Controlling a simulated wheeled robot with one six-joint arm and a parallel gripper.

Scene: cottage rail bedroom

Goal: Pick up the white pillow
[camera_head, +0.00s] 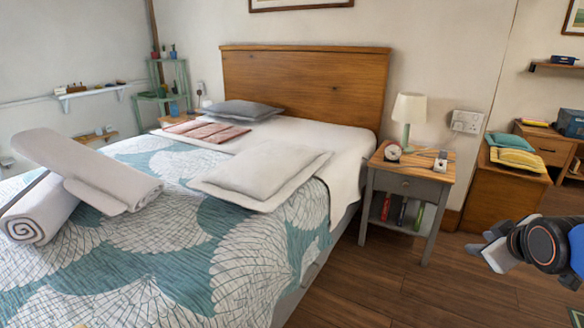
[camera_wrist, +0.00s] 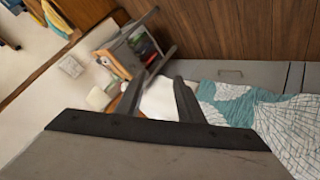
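The white pillow (camera_head: 262,175) lies flat on the bed, on the side nearer the nightstand, partly over the patterned quilt. My gripper (camera_head: 484,252) is at the far right of the head view, over the floor and well away from the pillow. In the wrist view the two fingers of my gripper (camera_wrist: 160,82) stand apart with nothing held between them. A pale patch shows behind them; I cannot tell whether it is the pillow or the sheet.
A nightstand (camera_head: 408,183) with a lamp (camera_head: 408,112) and small items stands beside the bed. Rolled white bedding (camera_head: 95,170) and a grey pillow (camera_head: 238,110) also lie on the bed. A wooden chest (camera_head: 495,195) stands at right. The floor (camera_head: 400,285) right of the bed is clear.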

